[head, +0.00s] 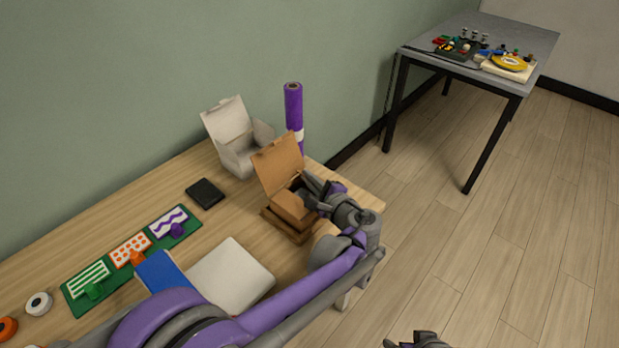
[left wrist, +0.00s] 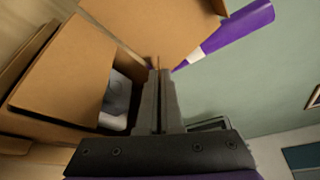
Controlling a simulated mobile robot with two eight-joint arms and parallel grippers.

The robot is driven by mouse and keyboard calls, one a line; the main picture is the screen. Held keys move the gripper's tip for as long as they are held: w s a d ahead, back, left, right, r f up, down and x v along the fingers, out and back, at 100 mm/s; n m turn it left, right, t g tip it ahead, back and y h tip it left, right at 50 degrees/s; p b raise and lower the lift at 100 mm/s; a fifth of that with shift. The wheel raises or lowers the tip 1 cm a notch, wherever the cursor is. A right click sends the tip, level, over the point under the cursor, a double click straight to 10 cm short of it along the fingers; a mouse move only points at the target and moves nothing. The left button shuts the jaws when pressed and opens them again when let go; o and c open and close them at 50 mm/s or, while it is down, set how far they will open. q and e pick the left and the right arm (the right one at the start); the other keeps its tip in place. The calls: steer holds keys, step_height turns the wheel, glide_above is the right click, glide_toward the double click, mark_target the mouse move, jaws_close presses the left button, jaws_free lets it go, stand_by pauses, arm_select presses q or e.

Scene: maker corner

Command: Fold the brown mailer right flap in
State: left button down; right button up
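The brown mailer (head: 288,208) stands on the wooden table near its right end, its lid (head: 278,163) raised at the back. My left gripper (head: 308,190) is at the mailer's right side, by the upper edge, and hides the right flap there. In the left wrist view its fingers (left wrist: 159,88) are together, beside the mailer's opening, with the lid (left wrist: 165,25) beyond them. A brown panel (left wrist: 62,80) covers part of the opening, and a pale grey item (left wrist: 118,97) shows inside. My right gripper (head: 418,342) is cut off at the bottom edge; its fingers are unclear.
A white open box (head: 240,150) and a purple roll (head: 293,110) stand behind the mailer. A black square (head: 205,193), a white slab (head: 230,275) and a green board (head: 80,290) with cards lie left. A grey table (head: 480,55) is far off.

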arm_select(q)
steer(key=shift+s+a+f+n+t, duration=0.2)
steer(key=shift+f+n+t, duration=0.3)
steer(key=shift+n, duration=0.5)
steer(key=c, duration=1.1)
jaws_free()
